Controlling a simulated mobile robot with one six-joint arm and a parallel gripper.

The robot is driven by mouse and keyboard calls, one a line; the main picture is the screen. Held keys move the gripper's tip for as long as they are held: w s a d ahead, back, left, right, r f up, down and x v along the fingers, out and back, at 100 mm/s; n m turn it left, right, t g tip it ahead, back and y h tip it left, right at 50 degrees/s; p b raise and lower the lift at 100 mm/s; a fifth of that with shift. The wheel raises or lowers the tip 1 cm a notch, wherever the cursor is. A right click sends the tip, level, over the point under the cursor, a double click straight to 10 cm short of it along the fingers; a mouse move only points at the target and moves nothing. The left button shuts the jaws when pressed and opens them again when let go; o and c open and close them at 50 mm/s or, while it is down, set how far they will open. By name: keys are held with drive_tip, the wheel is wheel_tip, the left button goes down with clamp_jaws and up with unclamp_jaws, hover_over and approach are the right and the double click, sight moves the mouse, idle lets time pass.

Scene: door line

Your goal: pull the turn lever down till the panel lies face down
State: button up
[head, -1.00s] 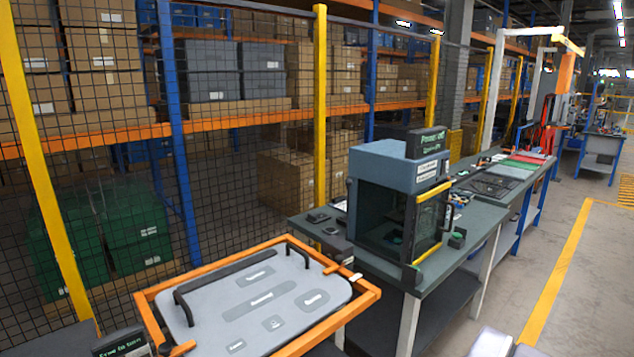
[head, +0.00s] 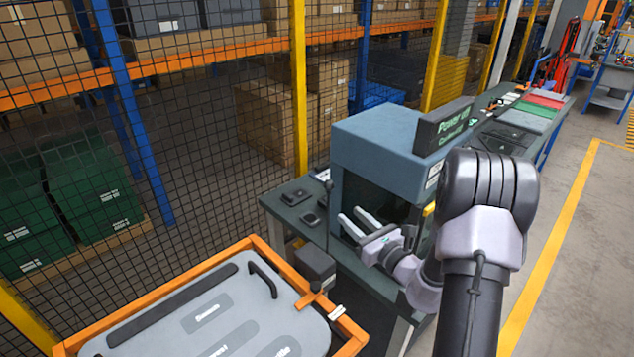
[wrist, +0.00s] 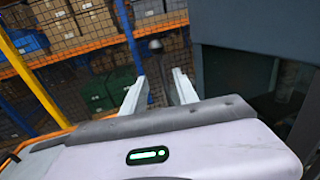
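The grey panel (head: 222,310) lies in an orange frame at the lower left of the head view. Its visible side has darker label patches, a long black bar and a black handle. A black box (head: 316,262) stands beside the frame's right side. In the wrist view a dark round knob (wrist: 156,45) on a thin rod shows beyond and between the fingertips. My gripper (head: 353,218) is open and empty, right of the lever in the head view. The fingers (wrist: 158,88) look apart from the rod; exact distance is unclear.
A blue-grey cabinet (head: 378,150) with a dark sign stands on the bench close behind my gripper. A wire mesh fence with a yellow post (head: 298,90) runs behind the panel. Small dark items lie on the bench left of the cabinet. Open floor lies at the right.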

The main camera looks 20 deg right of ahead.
drive_tip(key=w+a, duration=0.2)
drive_tip(key=w, duration=1.2)
drive_tip(key=shift+w, duration=0.15)
drive_tip(key=shift+f, duration=0.1)
clamp_jaws()
idle(0.5)
